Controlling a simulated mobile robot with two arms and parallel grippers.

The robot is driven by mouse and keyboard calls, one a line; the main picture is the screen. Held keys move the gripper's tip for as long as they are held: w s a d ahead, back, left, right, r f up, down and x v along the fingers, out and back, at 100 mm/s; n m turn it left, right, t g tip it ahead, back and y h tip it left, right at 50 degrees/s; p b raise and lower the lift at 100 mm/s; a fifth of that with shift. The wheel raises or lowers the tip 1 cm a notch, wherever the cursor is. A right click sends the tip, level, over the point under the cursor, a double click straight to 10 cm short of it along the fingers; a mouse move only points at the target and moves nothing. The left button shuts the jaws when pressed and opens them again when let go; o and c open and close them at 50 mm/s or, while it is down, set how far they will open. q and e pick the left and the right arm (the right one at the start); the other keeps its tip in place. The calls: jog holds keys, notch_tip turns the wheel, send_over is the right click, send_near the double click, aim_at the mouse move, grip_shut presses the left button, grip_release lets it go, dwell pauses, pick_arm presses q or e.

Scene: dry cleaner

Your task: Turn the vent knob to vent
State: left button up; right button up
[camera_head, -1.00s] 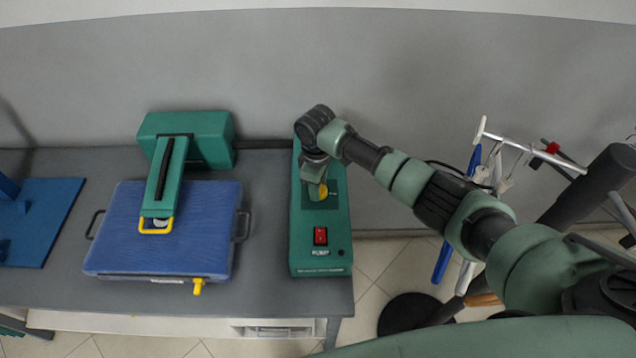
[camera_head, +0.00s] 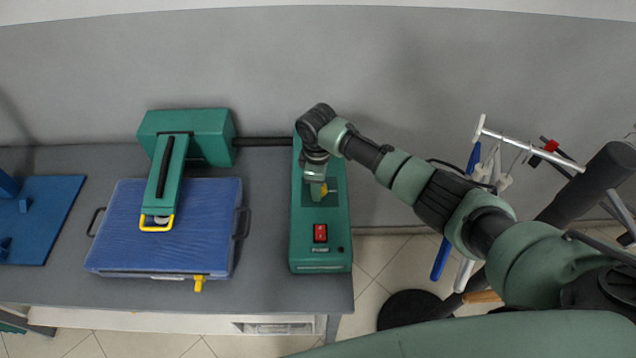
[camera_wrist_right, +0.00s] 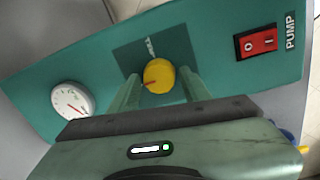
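The yellow vent knob (camera_head: 324,188) sits on the upper half of the green pump box (camera_head: 320,232). In the right wrist view the knob (camera_wrist_right: 160,74) is round, with a red pointer mark toward the lower left, on a darker green square. A small white label (camera_wrist_right: 150,47), too small to read surely, is printed beside it. My right gripper (camera_head: 319,192) is over the knob. In the wrist view its two fingers (camera_wrist_right: 158,84) stand open on either side of the knob, with a visible gap on each side. My left gripper is not in view.
A red rocker switch (camera_wrist_right: 257,43) marked PUMP and a white round gauge (camera_wrist_right: 73,100) flank the knob. Left of the box on the grey table (camera_head: 266,245) are a blue case (camera_head: 115,240) and a green clamp-like device (camera_head: 215,135).

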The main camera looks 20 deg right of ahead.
jog(key=shift+o, duration=0.2)
jog(key=r, duration=0.4)
jog(key=r+b, duration=0.1)
jog(key=r, duration=0.2)
jog(key=shift+s+r+b, duration=0.2)
jog(key=shift+r+b, duration=0.1)
jog(key=shift+r, duration=0.1)
